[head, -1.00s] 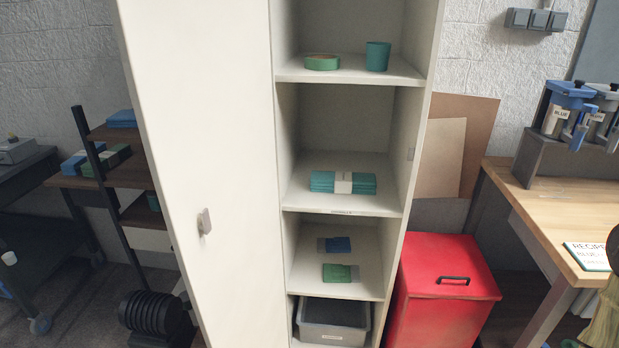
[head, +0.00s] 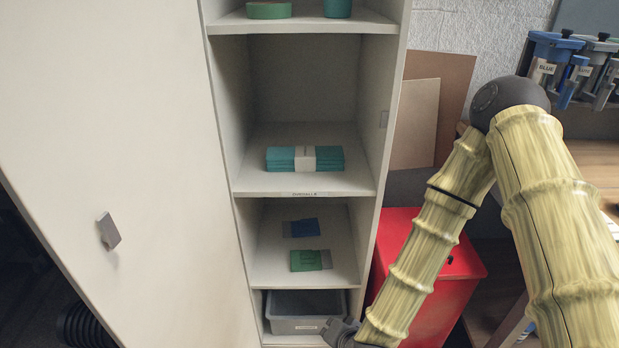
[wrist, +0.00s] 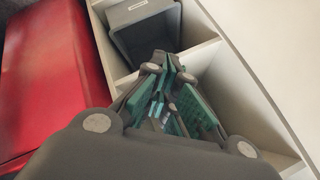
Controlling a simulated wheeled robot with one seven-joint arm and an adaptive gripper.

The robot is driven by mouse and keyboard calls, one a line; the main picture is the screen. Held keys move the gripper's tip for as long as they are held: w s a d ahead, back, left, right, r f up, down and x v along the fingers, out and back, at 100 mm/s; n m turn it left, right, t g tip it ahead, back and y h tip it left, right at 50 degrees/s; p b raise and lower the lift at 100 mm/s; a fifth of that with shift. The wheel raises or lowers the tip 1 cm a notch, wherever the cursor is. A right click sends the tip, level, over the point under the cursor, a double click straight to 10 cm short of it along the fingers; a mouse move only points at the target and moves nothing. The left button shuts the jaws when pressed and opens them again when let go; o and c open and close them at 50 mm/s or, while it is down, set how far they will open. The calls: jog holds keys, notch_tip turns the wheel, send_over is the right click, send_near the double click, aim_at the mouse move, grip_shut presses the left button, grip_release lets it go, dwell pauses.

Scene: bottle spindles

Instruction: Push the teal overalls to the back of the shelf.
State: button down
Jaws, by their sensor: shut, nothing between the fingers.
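The teal overalls (head: 280,159) are a folded flat stack with a pale band around the middle. They lie near the middle of a shelf (head: 308,182) in the open white cabinet, with bare shelf in front and free space behind. My gripper (wrist: 166,72) is shut and empty. The overalls do not show in the wrist view.
The cabinet door (head: 140,170) stands open on the left. A lower shelf holds a blue packet (head: 300,228) and a green packet (head: 305,261). A grey bin (head: 300,325) sits at the bottom. A red bin (head: 470,290) stands at right, behind my arm.

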jog(key=w+a+r+m+t+b, duration=0.3)
jog(key=w+a+r+m+t, duration=0.15)
jog(key=w+r, duration=0.55)
jog(key=m+t+h+b, duration=0.3)
jog(key=m+t+b, duration=0.1)
jog(key=m+t, duration=0.25)
send_near(312, 158)
jog(key=shift+g+y, duration=0.3)
jog(key=shift+g, duration=0.1)
jog(key=w, duration=0.7)
jog(key=shift+r, duration=0.3)
jog(key=shift+w+m, duration=0.15)
jog(key=shift+m, duration=0.15)
